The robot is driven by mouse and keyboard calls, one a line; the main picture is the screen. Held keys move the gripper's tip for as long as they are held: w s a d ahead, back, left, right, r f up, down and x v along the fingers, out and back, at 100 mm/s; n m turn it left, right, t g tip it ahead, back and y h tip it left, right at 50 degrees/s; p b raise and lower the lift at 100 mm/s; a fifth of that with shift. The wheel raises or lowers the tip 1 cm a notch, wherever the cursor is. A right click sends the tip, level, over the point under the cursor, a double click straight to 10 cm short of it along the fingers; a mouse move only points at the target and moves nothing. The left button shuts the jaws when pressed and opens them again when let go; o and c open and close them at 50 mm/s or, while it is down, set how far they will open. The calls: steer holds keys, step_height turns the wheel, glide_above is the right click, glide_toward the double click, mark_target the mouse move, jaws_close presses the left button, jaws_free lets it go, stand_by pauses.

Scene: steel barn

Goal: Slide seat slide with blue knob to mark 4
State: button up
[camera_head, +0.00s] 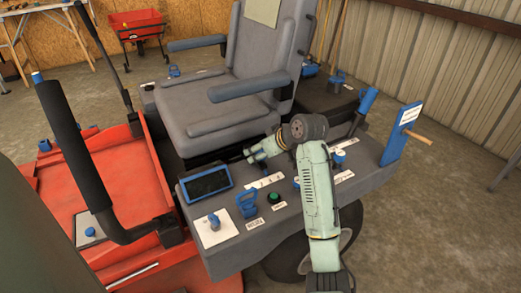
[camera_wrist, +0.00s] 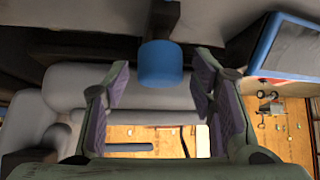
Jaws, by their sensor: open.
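The blue knob (camera_wrist: 160,66) of the seat slide is a short cylinder on a dark stem at the top middle of the wrist view. My gripper (camera_wrist: 160,84) is open, with purple-padded fingers on either side of the knob and a gap visible on both sides. In the head view my gripper (camera_head: 258,151) is low beside the seat, above the grey side console. The knob cannot be told apart from my gripper there. A white marked strip (camera_head: 264,181) lies on the console just in front; its numbers are too small to read.
The grey seat (camera_head: 209,105) and its armrest (camera_head: 249,87) stand close behind my gripper. A blue upright lever panel (camera_head: 401,132) stands at right.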

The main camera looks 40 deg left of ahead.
jaws_close()
stand_by(0.6)
